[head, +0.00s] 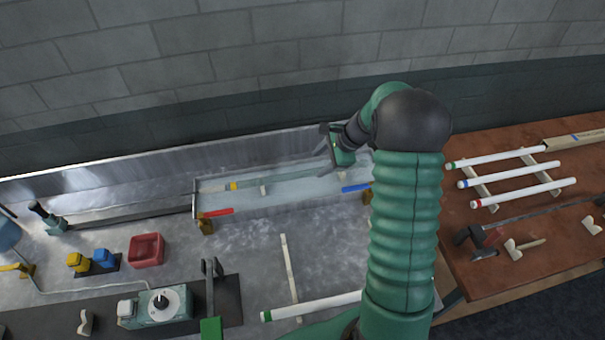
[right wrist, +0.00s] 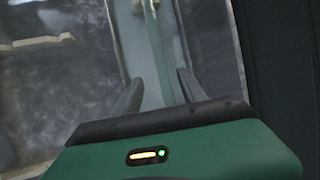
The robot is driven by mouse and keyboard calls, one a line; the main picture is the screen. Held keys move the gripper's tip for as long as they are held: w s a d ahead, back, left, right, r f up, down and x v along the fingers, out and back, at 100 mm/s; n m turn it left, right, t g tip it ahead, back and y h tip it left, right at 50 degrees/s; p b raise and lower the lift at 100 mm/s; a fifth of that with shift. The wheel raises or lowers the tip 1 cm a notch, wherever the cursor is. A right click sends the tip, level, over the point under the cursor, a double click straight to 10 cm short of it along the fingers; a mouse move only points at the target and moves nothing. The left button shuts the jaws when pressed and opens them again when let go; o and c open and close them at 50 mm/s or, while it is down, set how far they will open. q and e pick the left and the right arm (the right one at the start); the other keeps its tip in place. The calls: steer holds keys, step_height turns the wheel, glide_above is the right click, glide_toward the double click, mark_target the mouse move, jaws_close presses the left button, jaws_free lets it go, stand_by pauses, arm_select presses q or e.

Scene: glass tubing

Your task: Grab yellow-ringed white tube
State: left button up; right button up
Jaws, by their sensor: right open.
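The yellow-ringed tube (head: 285,178) lies lengthwise in a long pale trough (head: 255,204) near the wall. Its yellow ring (head: 234,186) is toward the left end, and the body right of the ring looks grey-green. My right gripper (head: 330,151) is over the tube's right part in the head view. In the right wrist view, my right gripper (right wrist: 160,92) is open. The tube (right wrist: 157,45) runs down between its two dark fingers, with space visible on both sides. I cannot tell how far down the fingers reach. My left gripper does not show.
Red (head: 219,212) and blue (head: 356,187) pieces are at the trough's front edge. A green-ringed white tube (head: 310,306) lies in front. Several white tubes rest on the brown table (head: 550,247) at right. A red bin (head: 146,250) stands left.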

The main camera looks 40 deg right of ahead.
mark_target(307, 171)
steer(key=x, duration=0.3)
steer(key=a+p+x, duration=0.1)
steer(key=x, duration=0.3)
steer(key=shift+w+a+r, duration=0.1)
steer(key=shift+a+r, duration=0.05)
steer(key=shift+r, duration=0.15)
steer(key=shift+f, duration=0.3)
steer(key=shift+w+d+f, duration=0.15)
steer(key=shift+d+f, duration=0.1)
steer(key=shift+d, duration=0.05)
steer(key=shift+w+d+f, duration=0.25)
steer(key=shift+d+f, duration=0.1)
steer(key=shift+d, duration=0.1)
steer(key=shift+c, duration=0.7)
steer(key=shift+d, duration=0.1)
steer(key=shift+c, duration=2.2)
steer(key=shift+s+a+r, duration=0.1)
steer(key=shift+a+r, duration=0.2)
steer(key=shift+a, duration=0.2)
jaws_close()
steer(key=shift+a, duration=0.15)
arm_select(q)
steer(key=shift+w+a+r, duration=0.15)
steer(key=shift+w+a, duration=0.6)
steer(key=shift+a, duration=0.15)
